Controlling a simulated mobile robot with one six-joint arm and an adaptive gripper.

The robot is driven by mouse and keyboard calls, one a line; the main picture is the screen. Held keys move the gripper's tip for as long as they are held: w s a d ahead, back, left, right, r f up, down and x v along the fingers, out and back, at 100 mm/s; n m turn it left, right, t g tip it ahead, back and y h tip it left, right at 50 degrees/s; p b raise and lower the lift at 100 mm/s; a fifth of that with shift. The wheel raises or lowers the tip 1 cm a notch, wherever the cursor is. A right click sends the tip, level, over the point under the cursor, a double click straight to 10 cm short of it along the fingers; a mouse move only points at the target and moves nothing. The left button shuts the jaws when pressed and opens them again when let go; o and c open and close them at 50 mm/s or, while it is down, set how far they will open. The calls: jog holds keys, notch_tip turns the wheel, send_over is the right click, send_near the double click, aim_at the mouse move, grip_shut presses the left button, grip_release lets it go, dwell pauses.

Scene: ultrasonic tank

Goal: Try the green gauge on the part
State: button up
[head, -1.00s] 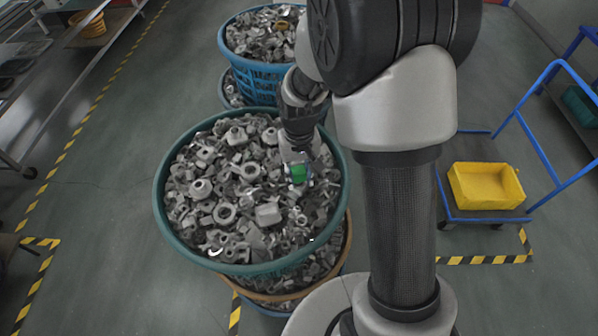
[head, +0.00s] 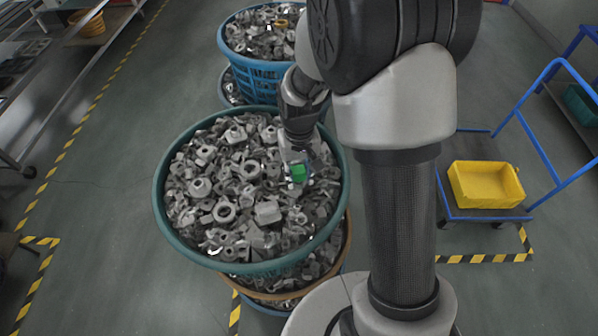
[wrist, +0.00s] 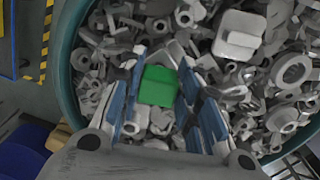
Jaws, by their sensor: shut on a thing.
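The green gauge (head: 298,172) is a small bright green block. In the wrist view the green gauge (wrist: 158,86) sits between the blue-padded fingers of my gripper (wrist: 160,84), which is shut on it. In the head view my gripper (head: 298,170) points down over the right side of the top green basket, which is full of grey metal parts (head: 224,211). In the wrist view a pale square part (wrist: 240,34) lies just ahead and right of the gauge. Which part is meant, and whether the gauge touches one, I cannot tell.
The green basket (head: 160,214) stands on other stacked baskets. A blue basket (head: 247,75) of parts stands behind it. A yellow bin (head: 486,186) sits on a blue trolley (head: 533,134) at right.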

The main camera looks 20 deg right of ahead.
jog(key=shift+f+b, duration=0.65)
jog(key=shift+f, duration=0.25)
dwell(0.4)
jog(key=shift+r, duration=0.1)
dwell(1.0)
jog(key=shift+r+p, duration=1.7)
jog(key=shift+r, duration=0.55)
notch_tip(320, 180, up, 4)
jog(key=p, duration=0.3)
